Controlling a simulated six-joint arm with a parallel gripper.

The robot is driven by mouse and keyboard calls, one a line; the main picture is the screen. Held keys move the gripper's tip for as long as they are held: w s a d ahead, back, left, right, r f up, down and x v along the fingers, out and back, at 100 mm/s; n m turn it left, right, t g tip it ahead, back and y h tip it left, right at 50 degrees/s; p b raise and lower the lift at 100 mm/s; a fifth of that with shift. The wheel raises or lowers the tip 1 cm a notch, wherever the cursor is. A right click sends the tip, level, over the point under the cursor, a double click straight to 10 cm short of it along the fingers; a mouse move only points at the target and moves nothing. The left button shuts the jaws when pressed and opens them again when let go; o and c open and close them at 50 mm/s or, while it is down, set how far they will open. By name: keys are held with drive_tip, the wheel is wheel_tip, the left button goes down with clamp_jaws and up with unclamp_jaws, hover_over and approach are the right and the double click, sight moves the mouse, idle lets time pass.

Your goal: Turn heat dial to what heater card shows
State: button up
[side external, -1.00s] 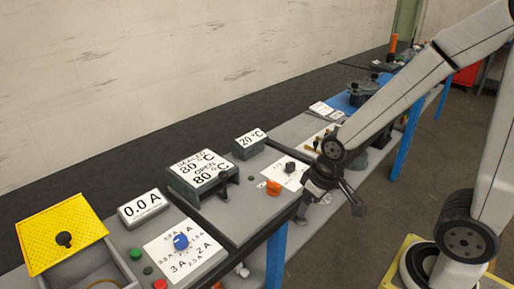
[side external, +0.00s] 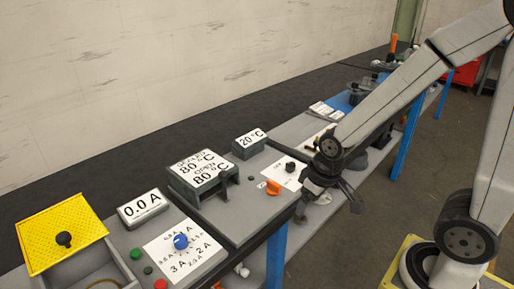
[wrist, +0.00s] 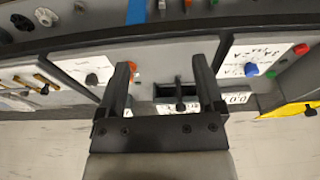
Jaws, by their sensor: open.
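The heat dial looks to be the black knob (side external: 290,167) on a white marked plate. It also shows in the wrist view (wrist: 92,79), left of my fingers; its scale and setting are too small to read. The heater card appears to be the label on a dark box (side external: 200,172), reading 80 °C on both its sealed and open lines. A small display (side external: 249,143) reads 20 °C. My gripper (side external: 328,204) is open and empty, beside the bench's front edge and right of the dial. Its spread fingers (wrist: 161,64) show in the wrist view.
An orange knob (side external: 272,188) sits close to the black knob. A current panel with a blue dial (side external: 181,241) and a 0.0 A display (side external: 142,207) stands to the left. A yellow lid (side external: 62,234) lies beyond them. The floor (side external: 365,255) is clear.

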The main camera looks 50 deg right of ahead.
drive_tip(key=w+d+n+g, duration=0.1)
drive_tip(key=w+d+n, duration=0.65)
drive_tip(key=w, duration=0.55)
drive_tip(key=n+g, duration=0.2)
drive_tip(key=n, duration=0.5)
hover_over(291, 164)
drive_tip(key=a, duration=0.1)
wheel_tip(291, 164, down, 4)
drive_tip(key=shift+s+r, duration=0.1)
drive_tip(key=shift+d, duration=0.5)
drive_tip(key=shift+f, duration=0.25)
drive_tip(key=shift+f, duration=3.8)
clamp_jaws()
